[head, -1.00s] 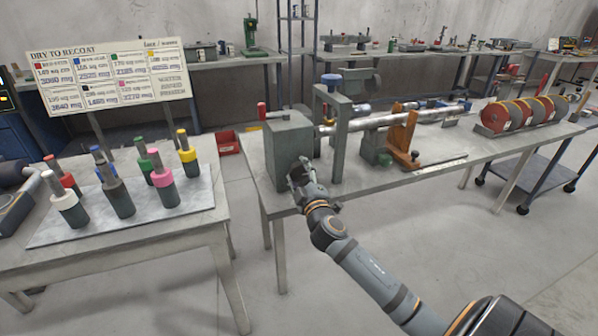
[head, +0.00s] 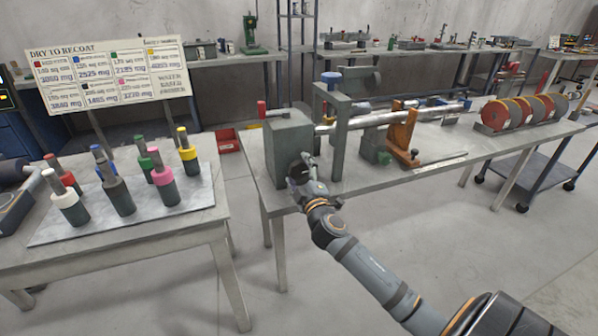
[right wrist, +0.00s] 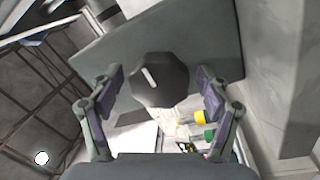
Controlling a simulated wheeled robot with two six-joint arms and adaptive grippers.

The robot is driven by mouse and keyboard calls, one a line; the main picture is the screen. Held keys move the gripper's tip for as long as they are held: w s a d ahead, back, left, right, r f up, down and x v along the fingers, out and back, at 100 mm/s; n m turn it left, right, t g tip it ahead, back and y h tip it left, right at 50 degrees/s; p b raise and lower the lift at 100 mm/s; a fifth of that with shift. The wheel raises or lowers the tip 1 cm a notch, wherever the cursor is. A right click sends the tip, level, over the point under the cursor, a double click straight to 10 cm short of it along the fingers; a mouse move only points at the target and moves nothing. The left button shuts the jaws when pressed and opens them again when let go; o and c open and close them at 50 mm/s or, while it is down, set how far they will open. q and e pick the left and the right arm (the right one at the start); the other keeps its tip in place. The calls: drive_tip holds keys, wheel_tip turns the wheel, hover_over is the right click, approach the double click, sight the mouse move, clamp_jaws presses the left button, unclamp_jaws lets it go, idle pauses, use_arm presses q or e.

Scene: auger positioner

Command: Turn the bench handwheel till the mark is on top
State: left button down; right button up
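The handwheel (head: 298,173) is a dark, round knob on the front of a grey gearbox (head: 289,142) at the left end of the bench. In the right wrist view the handwheel (right wrist: 160,82) shows face-on, with a short white mark (right wrist: 150,77) off its centre, slanting at the upper left of that picture. My right gripper (head: 310,168) is just in front of the wheel. In the wrist view its fingers (right wrist: 163,88) are spread, one on each side of the wheel, with gaps to both. My left gripper is not in view.
The bench (head: 440,155) carries a long shaft (head: 390,118), an orange-brown bracket (head: 402,133) and several red-rimmed discs (head: 520,112). A table at left holds several capped cylinders on a pale slab (head: 190,205) below a chart board (head: 108,75). A red bin (head: 227,141) stands between.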

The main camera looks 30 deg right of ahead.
drive_tip(key=shift+s, duration=0.15)
drive_tip(key=v, duration=1.1)
drive_tip(key=shift+s+a, duration=0.15)
drive_tip(key=shift+s, duration=0.2)
drive_tip(key=shift+f, duration=0.1)
